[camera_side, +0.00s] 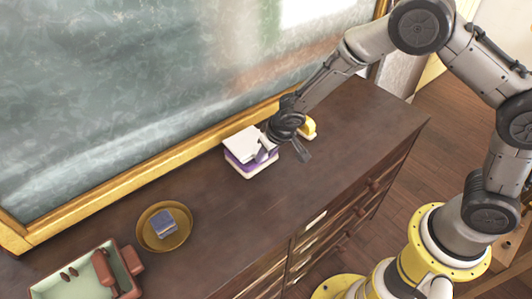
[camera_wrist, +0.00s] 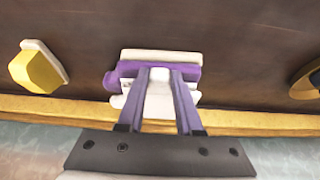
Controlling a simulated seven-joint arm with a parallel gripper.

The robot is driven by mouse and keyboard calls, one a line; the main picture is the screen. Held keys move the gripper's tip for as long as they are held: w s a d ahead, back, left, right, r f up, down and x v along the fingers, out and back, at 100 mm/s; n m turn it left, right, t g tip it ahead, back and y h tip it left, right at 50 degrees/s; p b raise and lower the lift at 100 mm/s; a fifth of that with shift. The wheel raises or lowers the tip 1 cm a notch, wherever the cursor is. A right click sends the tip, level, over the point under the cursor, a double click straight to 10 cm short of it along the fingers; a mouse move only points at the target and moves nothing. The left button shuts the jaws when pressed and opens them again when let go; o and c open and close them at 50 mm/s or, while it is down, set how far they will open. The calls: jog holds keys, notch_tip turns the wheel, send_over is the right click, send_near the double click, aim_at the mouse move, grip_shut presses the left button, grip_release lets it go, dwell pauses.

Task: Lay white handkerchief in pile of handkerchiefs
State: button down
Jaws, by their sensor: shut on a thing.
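The pile of handkerchiefs (camera_side: 250,170) sits on the dark dresser top near the gilt frame, with purple and white layers showing. In the wrist view the pile's purple layer (camera_wrist: 125,70) and a white edge (camera_wrist: 160,56) show at the fingertips. The white handkerchief (camera_side: 240,143) lies over the pile and shows between my fingers in the wrist view (camera_wrist: 158,97). My gripper (camera_side: 263,155) is shut on it at the pile's right side; its fingertips (camera_wrist: 159,70) are at the pile. I cannot tell whether the handkerchief fully rests on the layer below.
A yellow and white object (camera_side: 309,128) stands just right of the pile. A brown bowl (camera_side: 148,240) holds a blue folded cloth (camera_side: 163,222). A green tray (camera_side: 55,288) with reddish-brown parts is at lower left. The gilt-framed mirror (camera_side: 120,180) borders the back. Bare dresser top lies in front.

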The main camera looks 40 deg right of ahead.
jog(key=shift+f, duration=0.1)
jog(key=c, duration=0.6)
grip_release()
jog(key=shift+v, duration=6.1)
